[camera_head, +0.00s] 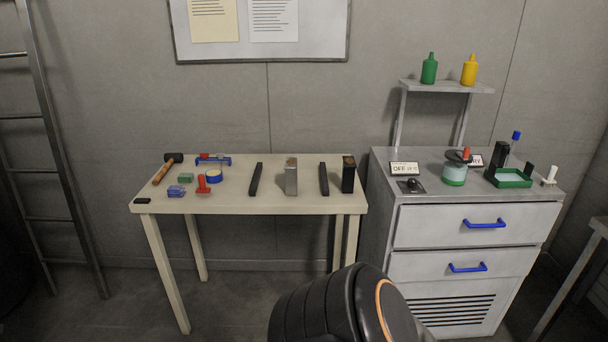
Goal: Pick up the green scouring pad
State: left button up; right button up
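A small green block that looks like the green scouring pad (186,178) lies on the left part of the cream table (225,203). It sits right of a hammer (165,168), behind a blue block (176,191) and left of a round blue-and-cream item (214,176). It is small in the picture, so its texture cannot be told. Neither of my grippers shows. A dark rounded part of my own body with an orange ring fills the bottom middle, well in front of the table.
A red upright item (203,184) stands near the pad. Dark bars and a metal block (291,177) stand on the table's right half. A grey drawer cabinet (470,259) is at right, a ladder (45,120) at left. The floor (235,295) before the table looks clear.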

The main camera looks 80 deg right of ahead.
aim_at(184, 177)
jog(key=z, duration=2.7)
